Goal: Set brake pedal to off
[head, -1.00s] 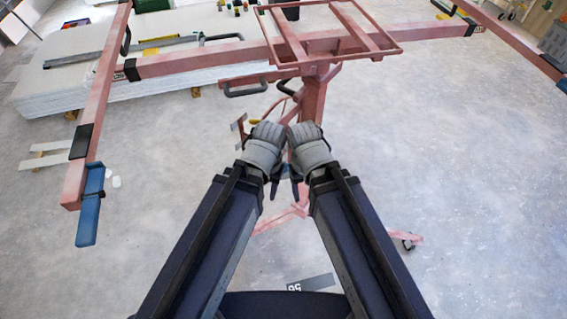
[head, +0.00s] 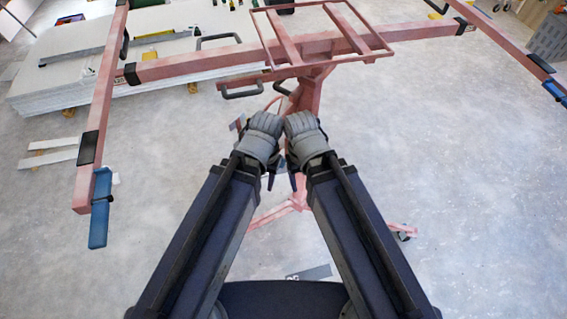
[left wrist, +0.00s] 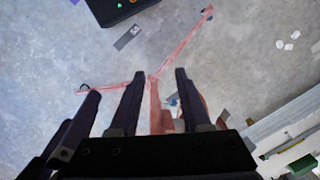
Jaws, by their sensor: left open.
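The pink panel lift (head: 303,97) stands in front of me, with its post upright and its cross arms spread wide at the top. Its base legs also show from above in the left wrist view (left wrist: 115,84). A small blue part (left wrist: 173,100) shows near the foot of the lift in the left wrist view; I cannot tell whether it is the brake pedal. My left gripper (head: 270,180) is open and empty, pointing down in front of the post. My right gripper (head: 293,182) is close beside it; its jaw state is unclear. My forearms hide part of the base.
A stack of white panels (head: 60,85) lies at the back left. The lift's long left arm (head: 95,125) ends in a blue bracket (head: 99,215). A caster (head: 403,234) sits at the base's right. The grey floor to the right is clear.

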